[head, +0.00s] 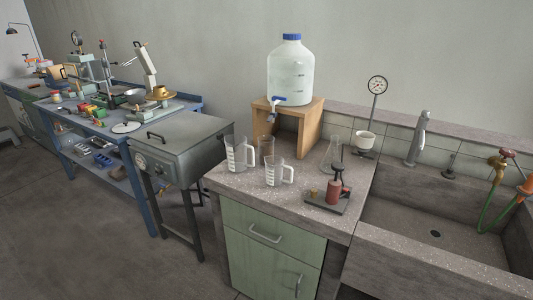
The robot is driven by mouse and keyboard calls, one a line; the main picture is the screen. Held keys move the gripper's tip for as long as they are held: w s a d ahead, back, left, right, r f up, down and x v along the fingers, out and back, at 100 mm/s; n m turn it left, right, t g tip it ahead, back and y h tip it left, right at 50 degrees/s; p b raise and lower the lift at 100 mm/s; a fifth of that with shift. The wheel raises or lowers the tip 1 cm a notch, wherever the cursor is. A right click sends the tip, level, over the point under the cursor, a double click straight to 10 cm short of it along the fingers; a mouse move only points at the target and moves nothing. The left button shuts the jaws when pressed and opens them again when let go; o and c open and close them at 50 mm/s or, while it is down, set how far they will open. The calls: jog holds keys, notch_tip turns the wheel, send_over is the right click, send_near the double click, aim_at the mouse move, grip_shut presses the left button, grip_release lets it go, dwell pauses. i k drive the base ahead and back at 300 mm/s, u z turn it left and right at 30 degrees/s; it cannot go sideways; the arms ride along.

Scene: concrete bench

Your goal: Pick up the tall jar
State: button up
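No single thing stands out clearly as the tall jar. A clear measuring jug (239,156) with white marks and a handle stands at the left of the concrete bench top (228,180). A smaller clear jug (278,172) stands to its right. A clear, straight-sided glass vessel (265,147) stands behind and between them, its lower part partly hidden by the jugs. A clear conical flask (334,153) stands to the right. A large white bottle (291,72) with a blue cap and tap sits on a wooden stand (313,126). My gripper is not in view.
A small plate with a red device (333,194) stands at the bench's front right. A gauge on a stand (377,88) is at the back, beside the sink (435,225). A grey lidded box on legs (180,148) and a cluttered blue table (95,122) stand left. Floor at lower left is clear.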

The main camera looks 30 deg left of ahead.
aim_at(266, 151)
jog(key=u, duration=0.55)
jog(key=k, duration=0.65)
jog(key=u, duration=1.05)
jog(key=i, duration=0.55)
jog(key=u, duration=0.5)
jog(key=i, duration=1.3)
jog(key=z, duration=1.2)
jog(key=i, duration=0.45)
jog(key=z, duration=0.35)
